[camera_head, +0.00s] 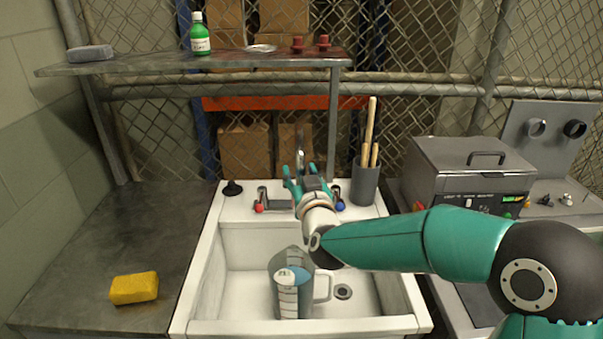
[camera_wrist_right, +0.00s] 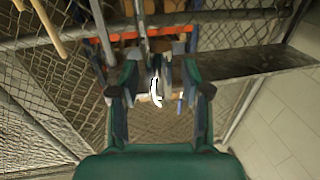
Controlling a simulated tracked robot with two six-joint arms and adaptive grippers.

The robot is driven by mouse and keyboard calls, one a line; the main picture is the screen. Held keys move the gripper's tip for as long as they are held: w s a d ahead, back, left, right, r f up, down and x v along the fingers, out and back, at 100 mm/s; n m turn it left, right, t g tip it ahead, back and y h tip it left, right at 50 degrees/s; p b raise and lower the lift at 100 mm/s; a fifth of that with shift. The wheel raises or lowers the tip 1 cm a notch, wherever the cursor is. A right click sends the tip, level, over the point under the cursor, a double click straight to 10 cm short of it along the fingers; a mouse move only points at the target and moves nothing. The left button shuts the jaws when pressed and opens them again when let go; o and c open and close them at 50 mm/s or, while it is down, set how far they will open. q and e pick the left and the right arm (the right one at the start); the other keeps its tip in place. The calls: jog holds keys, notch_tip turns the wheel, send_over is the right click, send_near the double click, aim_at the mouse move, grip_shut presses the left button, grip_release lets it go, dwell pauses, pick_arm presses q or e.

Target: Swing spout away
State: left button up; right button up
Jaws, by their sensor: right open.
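The metal spout (camera_head: 300,155) rises at the back of the white sink (camera_head: 205,285), partly hidden behind my right gripper. My right gripper (camera_head: 306,176) is open in front of the spout's lower part. In the right wrist view, a thin grey upright, likely the spout (camera_wrist_right: 143,35), shows above and between the open fingers (camera_wrist_right: 157,95). A bright curved piece also shows between them, and I cannot tell whether anything touches. Taps with a red knob (camera_head: 259,207) and a blue knob (camera_head: 340,205) flank it. My left gripper is not in view.
A clear measuring jug (camera_head: 284,301) with bluish contents stands in the basin beside the drain (camera_head: 343,291). A grey holder (camera_head: 364,185) with wooden handles stands right of the spout. A metal shelf (camera_head: 150,67) hangs above. A yellow sponge (camera_head: 134,288) lies on the left counter.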

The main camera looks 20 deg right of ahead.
jog(key=shift+c, duration=0.4)
grip_shut()
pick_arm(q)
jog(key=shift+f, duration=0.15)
